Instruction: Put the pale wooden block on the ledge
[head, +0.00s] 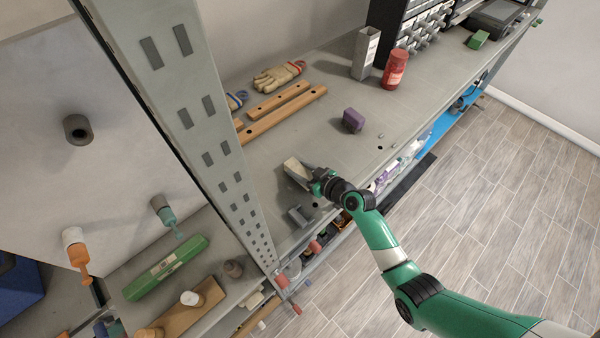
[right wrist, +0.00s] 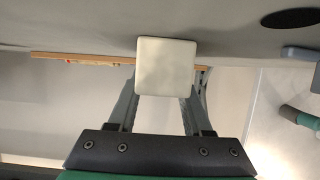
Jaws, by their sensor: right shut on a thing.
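The pale wooden block (head: 296,168) is between the fingers of my right gripper (head: 299,175), over the near part of the grey metal shelf. In the right wrist view the block's square pale end (right wrist: 166,67) faces the camera, with a finger on each side. The block is at or just above the shelf surface; I cannot tell whether it touches. No separate ledge is clearly distinguishable from the shelf (head: 335,155). My left gripper is not in view.
A purple block (head: 353,120) sits beyond the gripper. A grey bracket (head: 299,215) is near the perforated upright (head: 215,135). Shelf between block and bars is clear.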

